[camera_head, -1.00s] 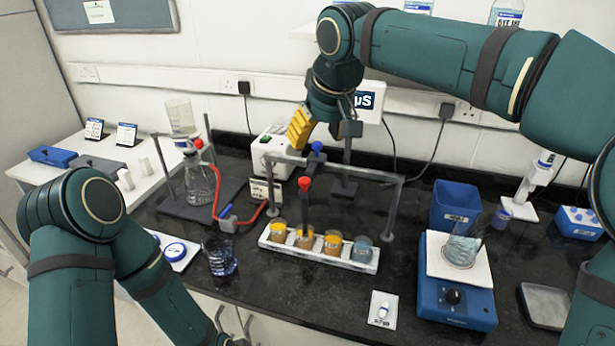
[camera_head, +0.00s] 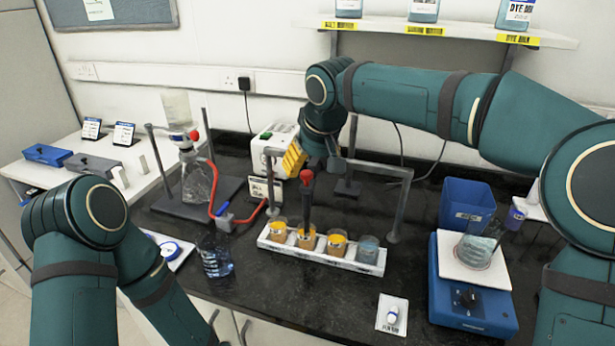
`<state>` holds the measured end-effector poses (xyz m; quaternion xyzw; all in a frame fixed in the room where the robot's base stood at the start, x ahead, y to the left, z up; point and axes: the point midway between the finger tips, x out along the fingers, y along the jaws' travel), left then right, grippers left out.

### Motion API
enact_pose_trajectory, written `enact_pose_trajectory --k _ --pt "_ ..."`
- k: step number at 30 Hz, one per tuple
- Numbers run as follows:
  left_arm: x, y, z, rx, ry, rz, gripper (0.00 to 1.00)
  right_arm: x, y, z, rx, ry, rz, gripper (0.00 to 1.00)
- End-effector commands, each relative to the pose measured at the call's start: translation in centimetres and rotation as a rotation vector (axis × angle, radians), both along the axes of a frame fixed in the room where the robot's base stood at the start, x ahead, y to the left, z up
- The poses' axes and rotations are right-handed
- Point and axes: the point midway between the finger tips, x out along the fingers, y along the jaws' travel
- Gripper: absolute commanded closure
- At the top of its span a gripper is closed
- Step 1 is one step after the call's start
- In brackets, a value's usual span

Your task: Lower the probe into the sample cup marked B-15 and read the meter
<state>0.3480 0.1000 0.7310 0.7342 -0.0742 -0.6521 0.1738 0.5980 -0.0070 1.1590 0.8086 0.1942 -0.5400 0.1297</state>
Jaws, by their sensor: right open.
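The knob tops a dark upright probe (camera_head: 307,205) at the grey frame (camera_head: 375,168). The probe's lower end is at the second sample cup (camera_head: 305,238) from the left; whether it is inside I cannot tell. Several cups, three orange and one blue-grey (camera_head: 368,249), stand in a white rack (camera_head: 330,262). I cannot read a B-15 mark. My left gripper is out of view.
A glass (camera_head: 215,258) with blue liquid stands left of the rack. A blue stirrer (camera_head: 468,300) bearing a beaker (camera_head: 476,248) and a blue bin (camera_head: 466,205) are at right. A flask (camera_head: 197,183) with a red tube stands at back left. The front counter is mostly clear.

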Motion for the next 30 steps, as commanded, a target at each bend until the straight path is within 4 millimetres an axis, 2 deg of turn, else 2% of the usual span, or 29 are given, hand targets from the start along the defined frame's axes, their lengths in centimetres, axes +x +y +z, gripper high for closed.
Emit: enact_pose_trajectory --k 1,6,17,18,23,24,30 --pt "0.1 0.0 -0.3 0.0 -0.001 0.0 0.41 0.3 0.1 -1.0 -0.001 0.003 0.0 0.41" --pt "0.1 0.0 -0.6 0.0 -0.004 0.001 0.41 0.8 0.4 -2.4 0.0 0.001 0.0 0.41" --pt "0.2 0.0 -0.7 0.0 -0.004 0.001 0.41 1.0 0.5 -2.8 0.0 0.0 0.0 0.41" --pt "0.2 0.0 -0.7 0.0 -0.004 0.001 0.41 1.0 0.5 -2.8 0.0 0.0 0.0 0.39" --pt "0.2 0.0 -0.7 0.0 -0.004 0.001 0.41 1.0 0.5 -2.8 0.0 0.0 0.0 0.95" --pt "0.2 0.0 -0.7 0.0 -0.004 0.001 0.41 1.0 0.5 -2.8 0.0 0.0 0.0 1.0" --pt "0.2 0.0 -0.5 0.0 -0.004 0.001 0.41 1.0 0.5 -2.6 0.0 0.0 0.0 1.0"
